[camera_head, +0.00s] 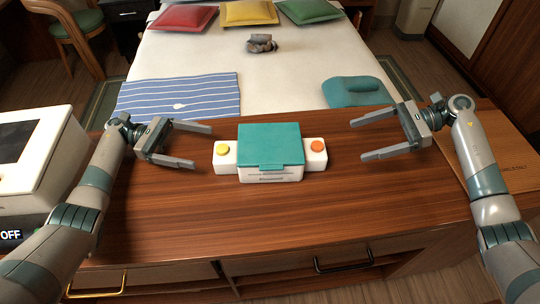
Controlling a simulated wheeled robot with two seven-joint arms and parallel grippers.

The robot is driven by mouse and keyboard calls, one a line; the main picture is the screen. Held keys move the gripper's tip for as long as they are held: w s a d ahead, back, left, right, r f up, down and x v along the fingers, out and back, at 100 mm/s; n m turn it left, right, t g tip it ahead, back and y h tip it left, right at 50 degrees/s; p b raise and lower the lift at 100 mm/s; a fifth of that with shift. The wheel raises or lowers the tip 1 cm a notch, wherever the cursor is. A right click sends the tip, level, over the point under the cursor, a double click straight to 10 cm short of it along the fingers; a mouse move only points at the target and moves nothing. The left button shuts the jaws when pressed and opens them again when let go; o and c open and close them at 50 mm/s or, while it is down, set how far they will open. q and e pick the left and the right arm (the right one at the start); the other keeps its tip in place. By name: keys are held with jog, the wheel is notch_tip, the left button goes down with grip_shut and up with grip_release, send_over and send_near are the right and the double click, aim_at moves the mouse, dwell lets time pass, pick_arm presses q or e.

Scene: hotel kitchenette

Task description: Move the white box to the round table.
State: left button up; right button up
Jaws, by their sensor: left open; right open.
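A white box (270,175) with a teal lid (271,145) stands on the brown wooden counter (330,215), between my two grippers. A white block with a yellow button (221,149) sticks out at its left side, and one with an orange button (317,146) at its right side. My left gripper (202,146) is open and empty, left of the box and apart from it. My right gripper (356,139) is open and empty, right of the box and apart from it. I cannot make out a round table in this view.
A white appliance (35,165) with an "OFF" display stands at the counter's left end. A flat wooden board (490,150) lies at the right. Behind the counter is a bed (285,75) with cushions, a striped cloth (180,95) and a teal item (357,91). The counter's front is clear.

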aim_at(217, 149)
pick_arm(q)
jog(key=x, duration=0.5)
jog(key=shift+d, duration=0.2)
pick_arm(e)
jog(key=x, duration=1.2)
jog(key=shift+a, duration=0.25)
pick_arm(q)
jog(key=shift+c, duration=0.6)
pick_arm(e)
jog(key=shift+c, duration=0.6)
pick_arm(q)
jog(key=c, duration=1.5)
pick_arm(e)
jog(key=c, duration=1.6)
jog(key=shift+o, duration=0.2)
